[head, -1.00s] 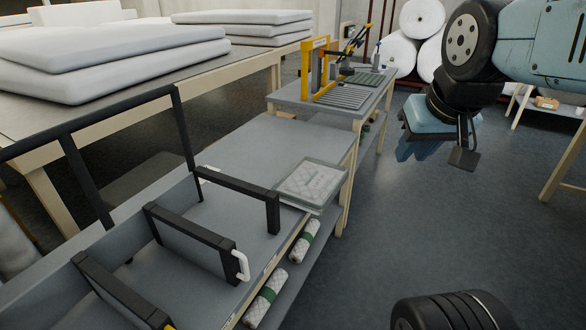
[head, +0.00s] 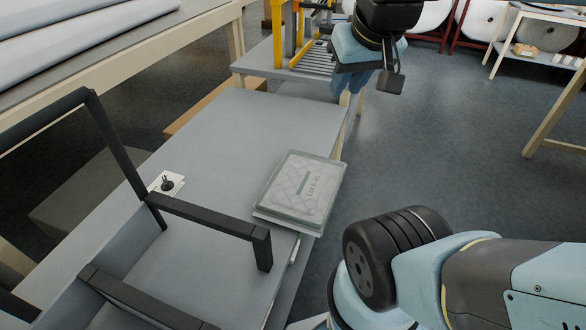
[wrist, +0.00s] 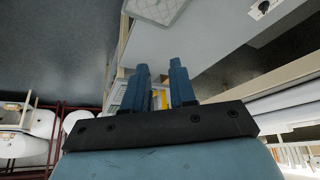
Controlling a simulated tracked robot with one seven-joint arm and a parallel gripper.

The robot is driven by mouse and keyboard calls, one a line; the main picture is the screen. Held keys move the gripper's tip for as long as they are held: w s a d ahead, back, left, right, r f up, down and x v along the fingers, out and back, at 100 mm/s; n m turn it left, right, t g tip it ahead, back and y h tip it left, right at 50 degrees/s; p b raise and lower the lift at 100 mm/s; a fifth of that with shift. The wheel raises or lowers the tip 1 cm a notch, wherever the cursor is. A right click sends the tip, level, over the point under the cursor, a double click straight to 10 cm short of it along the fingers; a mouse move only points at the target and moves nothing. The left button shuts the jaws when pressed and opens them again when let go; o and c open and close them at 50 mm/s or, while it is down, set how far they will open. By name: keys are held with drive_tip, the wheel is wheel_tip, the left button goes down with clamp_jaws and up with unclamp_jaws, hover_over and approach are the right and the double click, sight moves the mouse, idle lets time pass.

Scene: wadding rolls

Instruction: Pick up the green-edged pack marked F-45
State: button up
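The pack (head: 300,188) is a flat, clear-wrapped quilted pad with a greenish edge. Its lettering is small and seems to read F-45. It lies flat near the right edge of the grey table (head: 215,150), its near side at the table's edge. A quilted pad corner that looks like the same pack (wrist: 155,8) shows at the top of the wrist view. My gripper (head: 358,88) hangs beyond the pack, up and to the right of it in the head view, and does not touch it. In the wrist view its two blue fingers (wrist: 160,75) are apart with nothing between them.
Black-framed dividers (head: 205,215) stand left of and nearer than the pack. A small black knob on a white plate (head: 167,184) sits on the table. A yellow-framed device (head: 280,35) stands on the bench behind. The floor (head: 440,140) to the right is open.

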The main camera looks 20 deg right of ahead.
drive_tip(key=shift+d, duration=0.2)
drive_tip(key=shift+w, duration=0.1)
drive_tip(key=n+g, duration=0.6)
drive_tip(key=n, duration=0.4)
hover_over(313, 155)
wheel_tip(313, 155, down, 22)
wheel_tip(313, 155, down, 14)
drive_tip(key=shift+w+r, duration=0.1)
drive_tip(key=shift+r, duration=0.05)
clamp_jaws()
